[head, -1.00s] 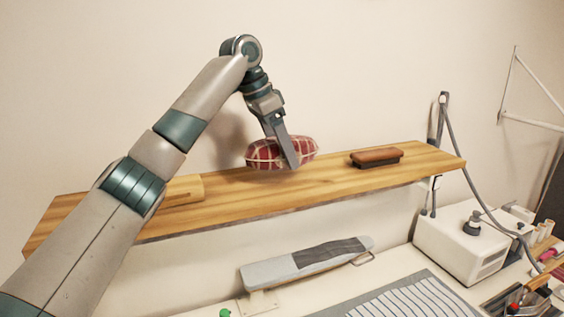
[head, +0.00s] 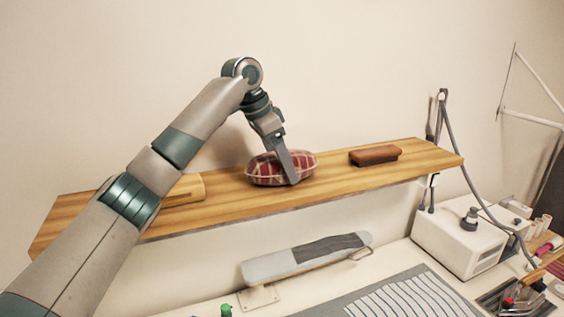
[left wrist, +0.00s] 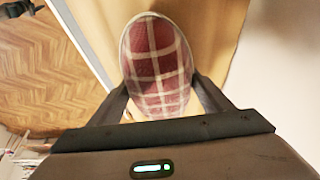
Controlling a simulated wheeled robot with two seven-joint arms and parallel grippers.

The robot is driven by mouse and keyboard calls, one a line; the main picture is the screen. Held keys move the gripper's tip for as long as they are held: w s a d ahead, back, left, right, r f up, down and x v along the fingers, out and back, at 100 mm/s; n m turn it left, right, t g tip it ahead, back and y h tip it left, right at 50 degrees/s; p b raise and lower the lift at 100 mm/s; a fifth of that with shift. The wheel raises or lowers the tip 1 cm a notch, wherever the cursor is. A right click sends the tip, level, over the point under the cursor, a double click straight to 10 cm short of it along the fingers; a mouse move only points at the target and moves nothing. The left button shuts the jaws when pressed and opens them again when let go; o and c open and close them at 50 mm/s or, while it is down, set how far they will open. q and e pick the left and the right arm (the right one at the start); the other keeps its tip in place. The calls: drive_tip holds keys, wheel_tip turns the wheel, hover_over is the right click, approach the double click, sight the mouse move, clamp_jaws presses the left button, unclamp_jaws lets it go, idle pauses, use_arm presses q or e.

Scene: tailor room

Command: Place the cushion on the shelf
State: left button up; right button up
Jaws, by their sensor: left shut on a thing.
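The cushion (head: 262,170) is red plaid with pale lines and light edging. It is at the middle of the wooden wall shelf (head: 225,202), touching or just above its top; I cannot tell which. My left gripper (head: 290,180) comes down from above and is shut on the cushion. In the left wrist view the cushion (left wrist: 157,60) sits between the two fingers, with the shelf board (left wrist: 215,50) beneath it. The far side of the cushion is hidden. My right gripper is in neither view.
A brown brush (head: 374,155) lies on the shelf to the right of the cushion. A light wooden block (head: 187,189) is on the shelf at left, partly behind my arm. Below are a small ironing board (head: 305,259) and a white machine (head: 455,240).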

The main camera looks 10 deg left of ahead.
use_arm(q)
drive_tip(key=o, duration=1.4)
drive_tip(key=shift+f, duration=0.1)
drive_tip(key=shift+o, duration=0.2)
drive_tip(key=shift+s+a+r+b, duration=0.1)
drive_tip(key=shift+a+r+b, duration=0.1)
drive_tip(key=shift+r+b, duration=0.25)
drive_tip(key=b+v, duration=0.4)
drive_tip(key=v, duration=0.6)
drive_tip(key=shift+s+r, duration=0.1)
drive_tip(key=shift+s+a+r, duration=0.15)
drive_tip(key=shift+a+r, duration=0.05)
drive_tip(key=shift+r, duration=0.3)
